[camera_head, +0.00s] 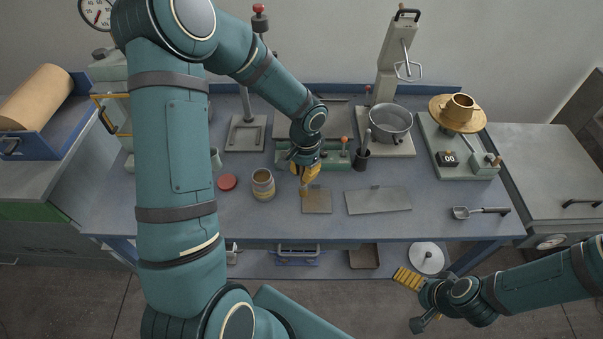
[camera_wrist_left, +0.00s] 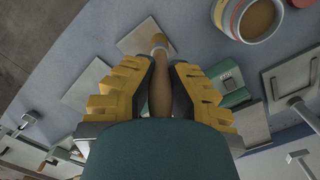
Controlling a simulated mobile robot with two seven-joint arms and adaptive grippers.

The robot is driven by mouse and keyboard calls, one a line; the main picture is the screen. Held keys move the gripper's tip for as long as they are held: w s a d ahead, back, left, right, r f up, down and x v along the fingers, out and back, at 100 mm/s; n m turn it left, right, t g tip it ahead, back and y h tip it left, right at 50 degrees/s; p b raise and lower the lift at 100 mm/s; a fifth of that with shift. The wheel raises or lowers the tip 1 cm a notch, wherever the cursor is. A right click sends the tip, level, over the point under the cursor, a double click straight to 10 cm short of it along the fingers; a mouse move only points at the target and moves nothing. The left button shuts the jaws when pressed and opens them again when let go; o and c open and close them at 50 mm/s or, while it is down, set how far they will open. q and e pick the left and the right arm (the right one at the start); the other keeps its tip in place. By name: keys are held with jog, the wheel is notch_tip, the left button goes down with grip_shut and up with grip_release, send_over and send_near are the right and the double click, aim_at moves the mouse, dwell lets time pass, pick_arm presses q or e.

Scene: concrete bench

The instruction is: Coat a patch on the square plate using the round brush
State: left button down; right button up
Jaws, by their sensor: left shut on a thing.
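My left gripper (camera_head: 305,170) is shut on the round brush (camera_wrist_left: 160,92), gripping its brown handle between yellow fingers. In the head view the brush (camera_head: 304,189) points down at the square plate (camera_head: 319,203), at its left part. In the wrist view the bristle end lies over the plate (camera_wrist_left: 133,42); whether it touches is not clear. The plate is flat, brownish-grey, near the bench's front edge. An open can (camera_head: 263,188) with tan contents stands left of it and shows in the wrist view (camera_wrist_left: 240,30). My right gripper (camera_head: 409,278) hangs in front of the bench; its finger gap is unclear.
A grey rectangular plate (camera_head: 378,200) lies right of the square plate. A red disc (camera_head: 228,182) lies left of the can. A dark holder (camera_head: 361,160), a pot (camera_head: 391,121) and a green box (camera_head: 285,160) stand behind. A metal scoop (camera_head: 480,212) lies at the right.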

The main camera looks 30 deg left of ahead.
pick_arm(q)
notch_tip(320, 180, up, 2)
jog(key=shift+d+r+p, duration=0.1)
jog(key=shift+r+p, duration=0.1)
jog(key=shift+p, duration=0.45)
jog(key=shift+r, duration=0.1)
